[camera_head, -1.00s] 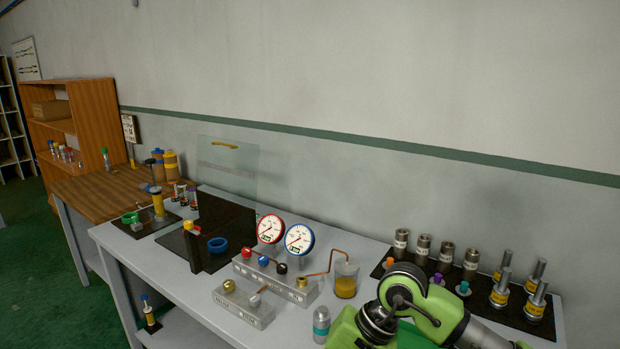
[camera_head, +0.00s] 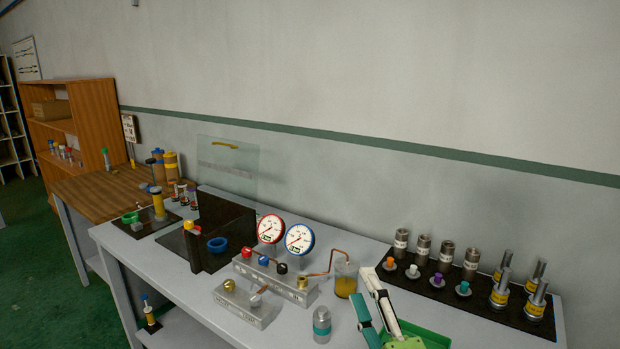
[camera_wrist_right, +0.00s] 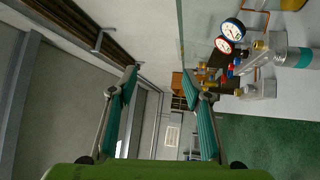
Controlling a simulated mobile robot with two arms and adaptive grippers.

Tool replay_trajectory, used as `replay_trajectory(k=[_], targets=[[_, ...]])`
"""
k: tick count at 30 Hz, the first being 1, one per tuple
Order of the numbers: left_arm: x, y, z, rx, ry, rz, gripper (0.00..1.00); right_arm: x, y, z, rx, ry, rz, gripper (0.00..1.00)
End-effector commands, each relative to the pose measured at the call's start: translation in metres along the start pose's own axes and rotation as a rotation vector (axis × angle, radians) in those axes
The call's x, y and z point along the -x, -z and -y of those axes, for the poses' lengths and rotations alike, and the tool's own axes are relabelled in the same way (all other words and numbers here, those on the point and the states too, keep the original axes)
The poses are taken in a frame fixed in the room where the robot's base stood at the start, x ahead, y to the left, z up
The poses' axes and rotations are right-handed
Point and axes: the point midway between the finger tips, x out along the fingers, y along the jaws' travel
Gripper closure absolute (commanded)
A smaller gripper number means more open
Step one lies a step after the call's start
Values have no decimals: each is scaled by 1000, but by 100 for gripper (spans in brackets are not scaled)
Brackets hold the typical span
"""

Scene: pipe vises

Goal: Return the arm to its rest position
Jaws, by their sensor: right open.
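My right gripper (camera_head: 363,285) is at the lower right of the head view, over the front of the grey bench (camera_head: 205,285). Its white and teal fingers point up and to the left, spread apart with nothing between them. In the right wrist view, the same gripper (camera_wrist_right: 158,88) has its two teal finger pads wide apart, with only the tilted room behind them. My left gripper is in neither current view.
A beaker of amber liquid (camera_head: 345,278) and a grey-teal capped cylinder (camera_head: 321,325) stand left of the gripper. A green tray (camera_head: 437,340) lies beside it. A black rack (camera_head: 437,290) with metal cylinders is behind. Two gauges (camera_head: 270,229) stand on a manifold.

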Motion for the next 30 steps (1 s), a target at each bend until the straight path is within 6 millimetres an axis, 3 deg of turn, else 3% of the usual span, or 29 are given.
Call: replay_trajectory(k=[1,4,6,10,15,21,24,30], targets=[[0,0,0,0,0,-1,50,16,-24,28,-132,100,97,55],[0,1,0,0,0,-1,50,56,-62,83,-376,281,291,55],[0,1,0,0,0,-1,50,92,-79,119,-530,399,426,55],[0,1,0,0,0,-1,50,169,-93,175,-774,599,675,55],[0,1,0,0,0,-2,50,257,-88,215,-982,792,940,55],[0,1,0,0,0,-2,50,341,-69,232,-1129,959,1188,55],[0,1,0,0,0,-2,50,376,-59,237,-1176,1026,1296,55],[-1,1,0,0,0,-2,50,373,-68,295,-1160,1038,1298,55]])
